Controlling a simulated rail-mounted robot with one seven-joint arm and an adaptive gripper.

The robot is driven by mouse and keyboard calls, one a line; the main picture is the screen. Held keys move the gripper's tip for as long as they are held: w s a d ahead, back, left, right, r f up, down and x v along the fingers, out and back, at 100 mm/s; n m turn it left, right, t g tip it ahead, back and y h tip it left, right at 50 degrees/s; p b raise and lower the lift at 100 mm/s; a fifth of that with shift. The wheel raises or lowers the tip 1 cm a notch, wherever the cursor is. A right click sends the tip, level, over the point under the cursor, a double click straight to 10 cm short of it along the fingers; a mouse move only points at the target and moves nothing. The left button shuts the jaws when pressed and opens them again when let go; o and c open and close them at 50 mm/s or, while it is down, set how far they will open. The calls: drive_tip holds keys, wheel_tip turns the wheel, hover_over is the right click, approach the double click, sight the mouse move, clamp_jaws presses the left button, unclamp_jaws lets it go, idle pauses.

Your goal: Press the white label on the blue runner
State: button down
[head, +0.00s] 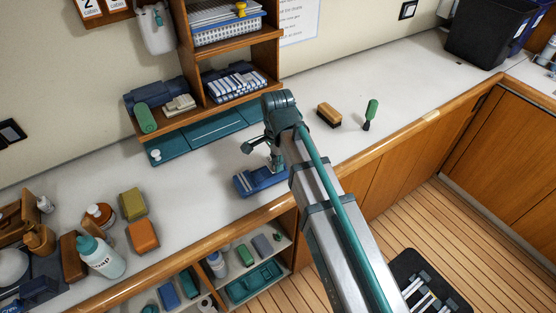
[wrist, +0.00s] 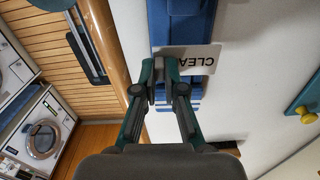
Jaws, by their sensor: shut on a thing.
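The blue runner (head: 258,181) lies on the pale counter near its front edge, under my gripper. In the wrist view the blue runner (wrist: 181,28) shows on both sides of the white label. The white label (wrist: 200,57) carries dark letters, "CLEA" being readable, upside down in this view. My gripper (wrist: 167,66) is shut on the white label at its near edge. The label overlaps the runner in view; whether it touches the cloth I cannot tell. In the head view my gripper (head: 276,165) is just over the runner, and the label is not clearly visible there.
A brush (head: 329,115) and a green-handled tool (head: 370,113) lie to the right on the counter. A teal panel (head: 205,133) lies behind, below the wooden shelf (head: 240,98). Sponges (head: 143,236) and bottles stand at left. The counter's wooden edge (head: 215,237) runs in front.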

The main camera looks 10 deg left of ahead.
drive_tip(key=shift+s+r, duration=0.1)
idle(0.3)
drive_tip(key=shift+f+b, duration=0.3)
drive_tip(key=shift+f, duration=1.25)
drive_tip(key=shift+f, duration=0.6)
idle(0.5)
drive_tip(key=c, duration=1.5)
unclamp_jaws()
drive_tip(key=shift+o, duration=0.2)
drive_tip(key=shift+r, duration=0.15)
drive_tip(key=shift+r+p, duration=1)
drive_tip(key=shift+r, duration=0.4)
